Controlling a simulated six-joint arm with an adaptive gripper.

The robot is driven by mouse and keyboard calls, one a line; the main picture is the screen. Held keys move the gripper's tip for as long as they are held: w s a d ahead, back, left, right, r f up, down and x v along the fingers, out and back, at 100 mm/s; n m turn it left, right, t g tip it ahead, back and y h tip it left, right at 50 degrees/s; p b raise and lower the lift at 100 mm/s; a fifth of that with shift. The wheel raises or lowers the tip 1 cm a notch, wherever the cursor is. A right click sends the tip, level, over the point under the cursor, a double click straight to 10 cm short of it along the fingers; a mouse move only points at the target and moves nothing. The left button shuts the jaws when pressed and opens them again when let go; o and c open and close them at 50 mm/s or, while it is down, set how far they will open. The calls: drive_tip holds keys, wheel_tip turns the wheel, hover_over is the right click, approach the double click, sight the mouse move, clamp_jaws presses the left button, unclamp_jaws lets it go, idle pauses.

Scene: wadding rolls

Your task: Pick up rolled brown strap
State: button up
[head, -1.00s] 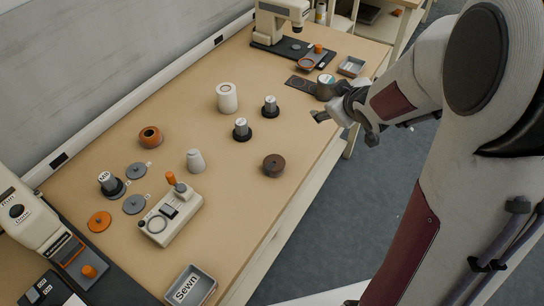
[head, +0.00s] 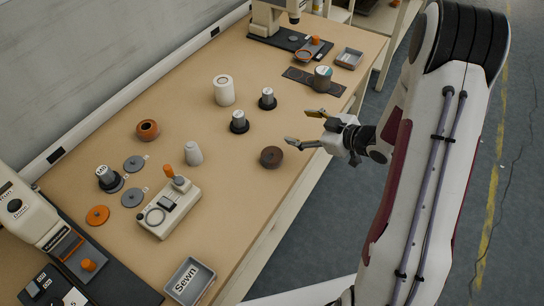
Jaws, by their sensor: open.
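The rolled brown strap (head: 271,157) is a dark brown, squat roll lying flat on the tan workbench near its front edge. My gripper (head: 299,127) is open and empty, to the right of and a little behind the roll in the head view. Its two fingers point left over the bench edge. The nearer finger's tip is close to the roll's upper right side in the picture. I cannot tell the finger height above the bench, and I see no contact with the roll.
Two black-based weights (head: 239,122) and (head: 267,99) stand behind the roll, with a white cylinder (head: 224,90) beyond. A grey-white cone (head: 193,153) and a beige device (head: 170,207) are to the left. A tray marked "Sewn" (head: 190,281) lies at the front. Bench around the roll is clear.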

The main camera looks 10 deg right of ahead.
sight(272, 157)
drive_tip(key=s+a+f+y, duration=0.1)
drive_tip(key=s+f, duration=0.1)
drive_tip(key=s+a+f+y, duration=0.1)
drive_tip(key=s+f+y, duration=0.1)
drive_tip(key=s+a+f+y, duration=0.1)
drive_tip(key=s+f+y, duration=0.1)
drive_tip(key=shift+s+a+f+m+t, duration=0.1)
drive_tip(key=shift+s+a+m+t, duration=0.2)
drive_tip(key=shift+s+a, duration=0.1)
drive_tip(key=shift+s+f, duration=0.55)
drive_tip(key=shift+f, duration=0.1)
drive_tip(key=shift+w+a, duration=0.1)
drive_tip(key=shift+x, duration=1.2)
drive_tip(key=shift+w+a+r, duration=0.1)
drive_tip(key=shift+w+a, duration=0.45)
drive_tip(key=shift+a, duration=0.15)
drive_tip(key=shift+w+a+r, duration=0.15)
drive_tip(key=shift+w+a, duration=0.45)
drive_tip(key=shift+a, duration=0.1)
drive_tip(key=shift+x, duration=0.85)
